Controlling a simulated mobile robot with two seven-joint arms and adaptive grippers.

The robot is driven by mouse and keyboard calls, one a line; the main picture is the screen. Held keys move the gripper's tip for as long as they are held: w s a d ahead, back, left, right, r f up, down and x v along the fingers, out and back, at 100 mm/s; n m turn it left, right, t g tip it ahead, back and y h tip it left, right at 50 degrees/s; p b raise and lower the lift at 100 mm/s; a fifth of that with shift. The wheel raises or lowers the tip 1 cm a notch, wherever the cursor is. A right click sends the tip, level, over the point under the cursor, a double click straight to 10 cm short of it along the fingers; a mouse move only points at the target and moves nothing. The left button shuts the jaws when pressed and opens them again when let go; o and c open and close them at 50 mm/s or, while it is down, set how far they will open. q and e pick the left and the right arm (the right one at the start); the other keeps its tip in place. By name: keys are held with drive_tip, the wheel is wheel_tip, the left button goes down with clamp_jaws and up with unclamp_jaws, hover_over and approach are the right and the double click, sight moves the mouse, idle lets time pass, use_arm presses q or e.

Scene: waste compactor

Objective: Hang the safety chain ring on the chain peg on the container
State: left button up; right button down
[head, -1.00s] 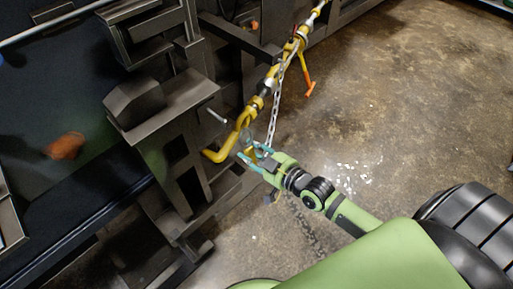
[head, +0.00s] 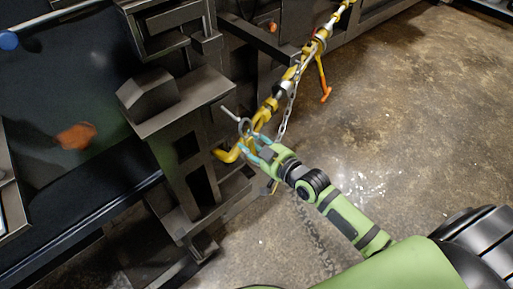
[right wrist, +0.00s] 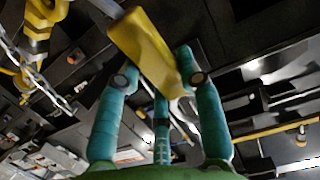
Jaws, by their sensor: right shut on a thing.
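My right gripper (head: 258,149) is shut on the yellow tab (right wrist: 146,48) of the safety chain ring, with its teal fingers on both sides of the tab in the right wrist view. The grey ring (head: 243,127) stands just beyond the fingertips. A pale rod that looks like the chain peg (head: 229,114) sticks out from the dark container (head: 180,103). The ring is close to the rod's right end; I cannot tell whether it is around it. The chain (head: 287,112) runs from the yellow bar down to near my gripper. My left gripper is not in view.
A yellow turnbuckle bar (head: 268,107) with a bent yellow hook end (head: 226,156) runs along the container, close beside my gripper. An orange-tipped lever (head: 325,88) hangs from it farther back. The concrete floor (head: 400,120) to the right is clear.

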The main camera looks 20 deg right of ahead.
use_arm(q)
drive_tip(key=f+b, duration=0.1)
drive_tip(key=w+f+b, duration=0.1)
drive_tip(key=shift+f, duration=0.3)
use_arm(e)
drive_tip(key=x, duration=0.5)
drive_tip(key=shift+w+f, duration=0.1)
drive_tip(key=shift+w, duration=0.05)
idle(0.5)
